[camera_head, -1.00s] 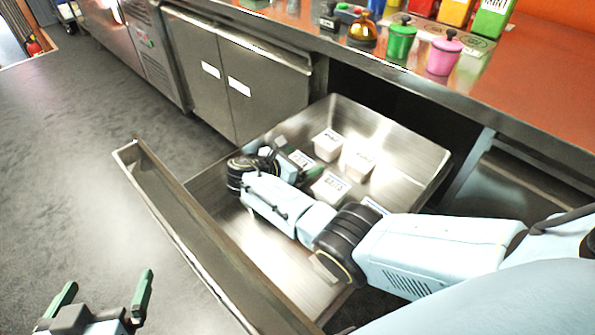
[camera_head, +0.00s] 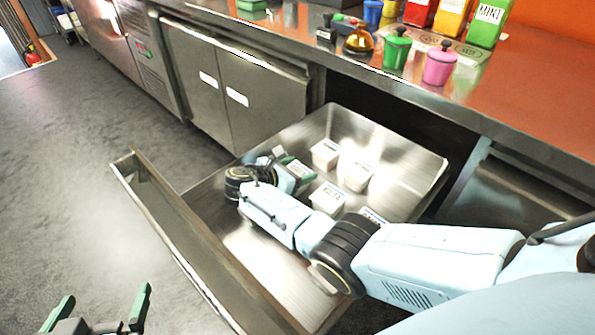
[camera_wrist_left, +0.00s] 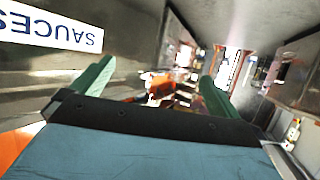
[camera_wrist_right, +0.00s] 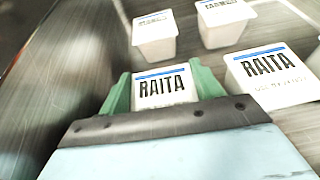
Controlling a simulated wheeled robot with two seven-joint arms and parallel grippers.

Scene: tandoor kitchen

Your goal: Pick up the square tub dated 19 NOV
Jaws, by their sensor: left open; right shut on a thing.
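My right gripper (camera_head: 294,172) is inside the open steel drawer (camera_head: 283,272). In the right wrist view its green fingers (camera_wrist_right: 165,88) are shut on the sides of a small white square tub (camera_wrist_right: 163,88) labelled RAITA with a blue stripe. A second RAITA tub (camera_wrist_right: 270,75) stands to its right, and two more white tubs (camera_wrist_right: 155,36) (camera_wrist_right: 225,20) with blurred labels stand behind. In the head view these include tubs (camera_head: 325,153) (camera_head: 355,175) (camera_head: 328,198). No date is readable on any tub. My left gripper (camera_head: 105,298) is open and empty, low at the left.
A counter (camera_head: 520,100) runs above the drawer, holding a pink pot (camera_head: 440,65), a green pot (camera_head: 397,48) and coloured containers. Steel cabinet doors (camera_head: 222,95) stand behind the drawer. The floor (camera_head: 70,180) at left is clear. A SAUCES label (camera_wrist_left: 50,28) shows in the left wrist view.

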